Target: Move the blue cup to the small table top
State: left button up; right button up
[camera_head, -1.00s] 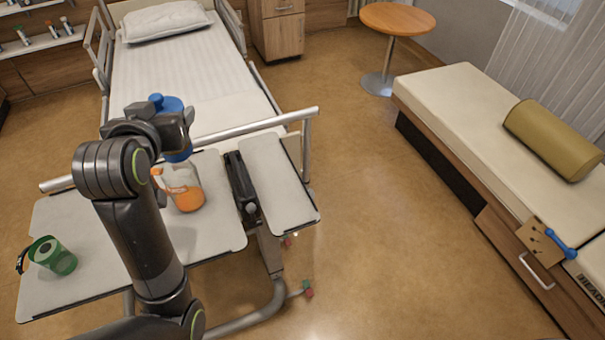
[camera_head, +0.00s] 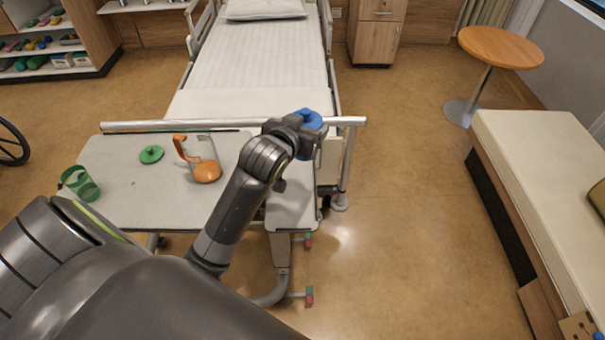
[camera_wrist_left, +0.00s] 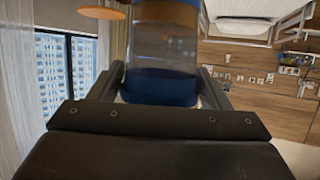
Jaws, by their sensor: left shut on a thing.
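The blue cup, with a clear middle band, shows mostly as its blue rim (camera_head: 311,119) in the head view, partly hidden by my gripper. In the left wrist view the cup (camera_wrist_left: 160,50) fills the space between the fingers. My left gripper (camera_head: 303,127) is shut on the cup and holds it near the bed's foot rail, around the far end of the small table top (camera_head: 292,208). The small top is the narrow right section of the overbed table, bare where it shows. My right gripper is not in view.
The bed rail (camera_head: 225,124) runs behind. A round wooden table (camera_head: 500,46) and a couch (camera_head: 545,175) stand right, with open floor between.

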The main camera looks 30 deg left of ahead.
pick_arm(q)
jog(key=shift+s+a+f, duration=0.25)
jog(key=shift+a+f, duration=0.4)
jog(key=shift+f, duration=2.1)
jog(key=shift+s+a+f, duration=0.2)
jog(key=shift+a+f, duration=0.45)
jog(key=shift+f, duration=2.05)
jog(key=shift+s+a+f, duration=0.25)
jog(key=shift+a+f, duration=0.4)
jog(key=shift+f, duration=2.1)
jog(key=shift+f, duration=0.1)
jog(key=o, duration=1.2)
jog(key=shift+c, duration=0.2)
